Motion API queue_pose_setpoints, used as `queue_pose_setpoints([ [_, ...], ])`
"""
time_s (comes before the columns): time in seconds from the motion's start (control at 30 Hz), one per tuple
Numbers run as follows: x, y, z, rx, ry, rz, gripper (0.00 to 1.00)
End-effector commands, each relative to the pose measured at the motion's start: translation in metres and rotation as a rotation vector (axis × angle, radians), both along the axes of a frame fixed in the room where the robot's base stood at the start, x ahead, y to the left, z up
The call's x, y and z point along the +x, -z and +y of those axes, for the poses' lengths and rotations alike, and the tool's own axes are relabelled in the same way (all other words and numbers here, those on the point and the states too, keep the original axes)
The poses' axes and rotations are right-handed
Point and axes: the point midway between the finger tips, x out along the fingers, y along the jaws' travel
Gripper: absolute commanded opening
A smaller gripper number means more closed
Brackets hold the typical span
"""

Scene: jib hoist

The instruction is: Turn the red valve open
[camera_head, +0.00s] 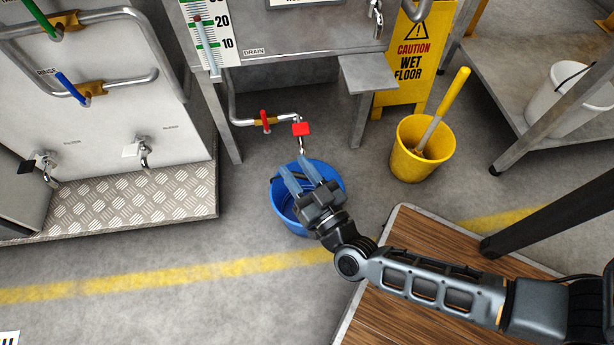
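The red valve (265,121) is a small red lever on a brass body, on the drain pipe (243,122) under the grey sink. Its lever lies across the pipe. My gripper (292,165) is over the blue bucket (281,209), below and right of the valve in the picture. Its two fingers are apart, with nothing seen between them, and point up toward the spout. My gripper hides part of the bucket.
A yellow bucket (409,165) with a yellow-handled tool and a yellow caution sign (405,70) stand to the right. A wooden-topped platform (400,313) is under my arm. A metal tread step (130,199) is at left. Sink legs (219,122) flank the pipe.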

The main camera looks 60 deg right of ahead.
Motion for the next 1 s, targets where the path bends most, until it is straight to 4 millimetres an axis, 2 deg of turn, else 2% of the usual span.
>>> queue_pose_setpoints([
  [0.1, -0.015, -0.009, 0.007, -0.001, -0.046, 0.009, 0.38],
  [0.3, -0.028, -0.019, 0.015, -0.001, -0.094, 0.019, 0.38],
  [0.67, -0.031, -0.022, 0.017, 0.000, -0.105, 0.022, 0.38],
  [0.73, -0.031, -0.022, 0.017, 0.000, -0.106, 0.022, 0.33],
  [0.87, -0.019, -0.022, 0.016, 0.025, -0.120, 0.045, 0.21],
  [1.0, 0.016, -0.018, 0.011, 0.117, -0.167, 0.131, 0.07],
])
